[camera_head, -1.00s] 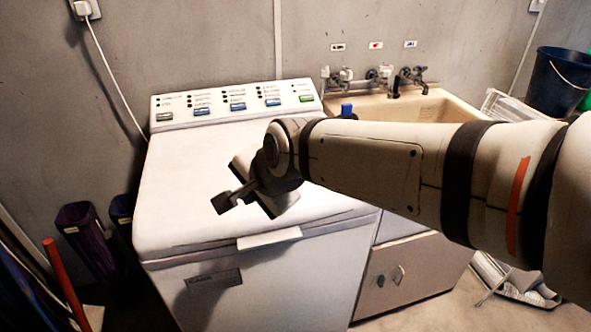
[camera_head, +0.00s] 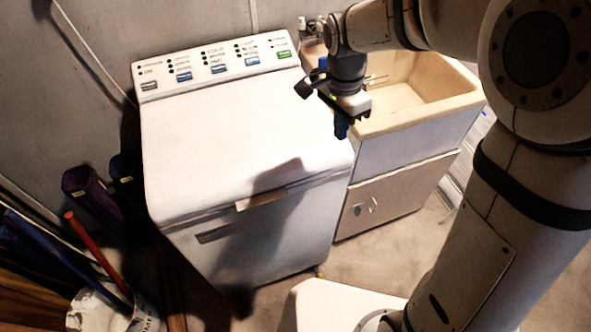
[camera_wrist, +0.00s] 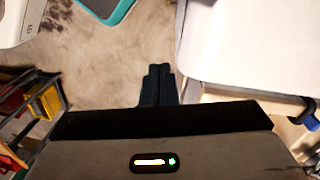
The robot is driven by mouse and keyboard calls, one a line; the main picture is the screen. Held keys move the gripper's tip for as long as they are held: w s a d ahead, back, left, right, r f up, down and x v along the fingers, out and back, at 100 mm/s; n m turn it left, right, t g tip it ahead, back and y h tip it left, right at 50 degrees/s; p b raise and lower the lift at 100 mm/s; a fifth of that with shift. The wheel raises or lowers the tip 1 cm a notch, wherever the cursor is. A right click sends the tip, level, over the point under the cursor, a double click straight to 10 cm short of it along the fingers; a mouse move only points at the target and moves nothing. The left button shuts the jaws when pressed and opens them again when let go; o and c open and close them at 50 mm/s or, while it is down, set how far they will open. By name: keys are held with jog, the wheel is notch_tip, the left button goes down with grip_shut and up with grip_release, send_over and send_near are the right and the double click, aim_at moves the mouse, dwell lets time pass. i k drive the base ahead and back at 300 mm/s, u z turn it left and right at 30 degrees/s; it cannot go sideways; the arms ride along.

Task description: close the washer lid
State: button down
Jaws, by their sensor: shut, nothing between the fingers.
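The washer (camera_head: 240,150) is a white top-loader at the left of the sink in the head view. Its white lid (camera_head: 230,130) lies flat over the top, down to the front edge, with a pale handle lip (camera_head: 262,199) at the front. Part of the washer top also shows at the upper right of the wrist view (camera_wrist: 245,45). My gripper (camera_head: 341,128) hangs pointing down, apart from the lid, by the washer's right edge near the sink. Its dark fingers are together and empty in the wrist view (camera_wrist: 158,85).
A beige sink (camera_head: 420,100) on a cabinet (camera_head: 395,195) stands right of the washer. Dark bins (camera_head: 90,190) and a red pole (camera_head: 95,250) are at the left. Yellow and red crates (camera_wrist: 45,100) show at the wrist view's left.

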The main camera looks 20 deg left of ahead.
aim_at(242, 143)
jog(key=z, duration=1.55)
jog(key=k, duration=1.1)
jog(key=u, duration=1.1)
jog(key=i, duration=0.45)
jog(key=z, duration=0.05)
